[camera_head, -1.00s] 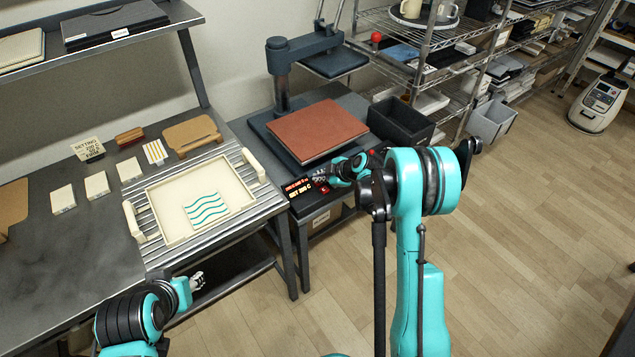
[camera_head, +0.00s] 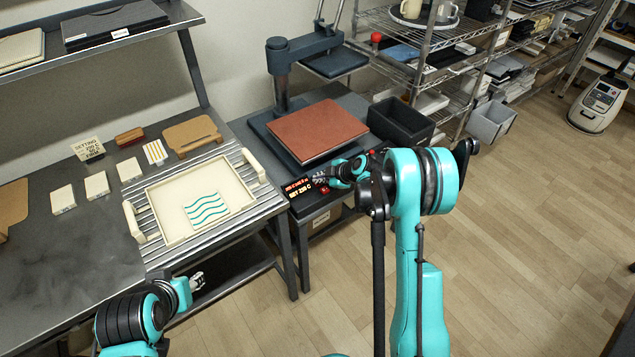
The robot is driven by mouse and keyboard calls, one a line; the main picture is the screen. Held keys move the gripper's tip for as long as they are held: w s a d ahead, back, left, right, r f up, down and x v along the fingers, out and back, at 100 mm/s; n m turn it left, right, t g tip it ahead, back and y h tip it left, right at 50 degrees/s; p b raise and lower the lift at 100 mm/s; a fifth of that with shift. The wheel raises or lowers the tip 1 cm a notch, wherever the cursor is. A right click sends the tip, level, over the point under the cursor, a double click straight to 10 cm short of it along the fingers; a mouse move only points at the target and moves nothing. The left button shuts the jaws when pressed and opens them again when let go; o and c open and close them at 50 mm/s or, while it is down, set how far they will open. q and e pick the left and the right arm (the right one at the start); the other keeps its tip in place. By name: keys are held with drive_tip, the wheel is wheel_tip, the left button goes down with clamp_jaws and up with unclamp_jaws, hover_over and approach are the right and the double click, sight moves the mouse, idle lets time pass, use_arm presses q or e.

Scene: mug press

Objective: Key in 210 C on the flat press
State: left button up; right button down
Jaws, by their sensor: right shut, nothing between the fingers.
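The flat press (camera_head: 279,75) stands on the right-hand bench, with a reddish-brown pad (camera_head: 317,132) on its bed. Its control box has a dark display (camera_head: 298,190) with glowing red and yellow lines. The yellow line starts with SET 2 and ends in C; its middle digit is too small to read surely. My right gripper (camera_head: 319,181) is shut and empty, at the control box just right of the display. Its fingertips are small and partly hidden by its wrist, so contact with a key cannot be told. My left gripper (camera_head: 198,280) hangs low before the left bench, away from the press.
A setting card (camera_head: 88,149) stands at the back of the left bench. A cream tray (camera_head: 180,237) with a wavy-patterned tile (camera_head: 206,208) lies on the slatted rack. A black bin (camera_head: 401,122) is right of the press.

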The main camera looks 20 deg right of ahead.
drive_tip(key=shift+r+p, duration=0.45)
drive_tip(key=shift+r, duration=0.4)
drive_tip(key=shift+r, duration=0.15)
drive_tip(key=shift+r+p, duration=1.45)
drive_tip(key=shift+r, duration=0.85)
